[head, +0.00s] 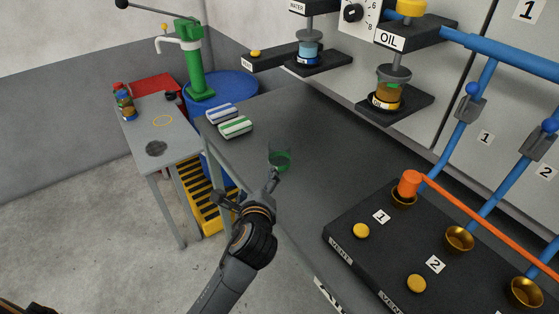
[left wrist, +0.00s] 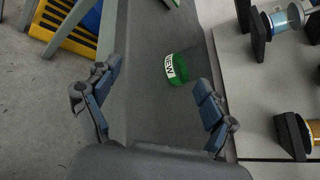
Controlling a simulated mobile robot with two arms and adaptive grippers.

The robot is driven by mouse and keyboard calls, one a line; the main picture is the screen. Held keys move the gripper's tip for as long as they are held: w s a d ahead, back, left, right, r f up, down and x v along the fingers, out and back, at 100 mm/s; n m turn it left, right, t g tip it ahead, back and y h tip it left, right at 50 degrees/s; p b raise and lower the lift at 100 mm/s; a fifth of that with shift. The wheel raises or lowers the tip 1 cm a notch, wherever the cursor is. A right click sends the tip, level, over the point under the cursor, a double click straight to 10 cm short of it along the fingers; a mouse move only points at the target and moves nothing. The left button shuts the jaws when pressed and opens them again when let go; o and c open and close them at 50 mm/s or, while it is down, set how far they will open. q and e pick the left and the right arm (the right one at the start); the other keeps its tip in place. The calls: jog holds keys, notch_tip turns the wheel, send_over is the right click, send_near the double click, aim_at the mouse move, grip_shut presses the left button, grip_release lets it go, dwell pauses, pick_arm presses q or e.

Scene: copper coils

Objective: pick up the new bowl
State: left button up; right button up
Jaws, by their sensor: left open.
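The new bowl (head: 280,160) is a small green, partly see-through bowl on the dark table top, near its front edge. In the left wrist view the bowl (left wrist: 177,69) shows a white label reading "NEW". My left gripper (head: 245,185) is open and empty, just in front of the bowl in the head view. In the left wrist view the fingers of my left gripper (left wrist: 160,83) are spread wide, with the bowl beyond and between them, nearer the right finger. No contact shows. My right gripper is not in view.
A blue-striped block (head: 221,113) and a green-striped block (head: 236,127) lie left of the bowl. The black vent panel (head: 365,260) with gold cups stands to the right. Water (head: 310,58) and oil (head: 395,103) dispensers are behind. A small grey table (head: 180,130) stands left.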

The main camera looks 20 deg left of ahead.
pick_arm(q)
jog(key=w+d+r+m+t, duration=0.35)
jog(key=w+r+m, duration=0.25)
jog(key=r+m, duration=0.2)
jog(key=m+b, duration=0.1)
jog(key=b, duration=0.2)
send_near(280, 144)
jog(key=shift+s+f, duration=0.15)
jog(key=shift+f, duration=0.1)
jog(key=shift+w+a+r, duration=0.1)
jog(key=shift+w+r, duration=0.05)
jog(key=shift+w, duration=0.15)
jog(key=x, duration=0.7)
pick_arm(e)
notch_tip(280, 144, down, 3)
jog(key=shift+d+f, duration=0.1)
pick_arm(q)
jog(key=shift+r, duration=0.1)
jog(key=c, duration=1.3)
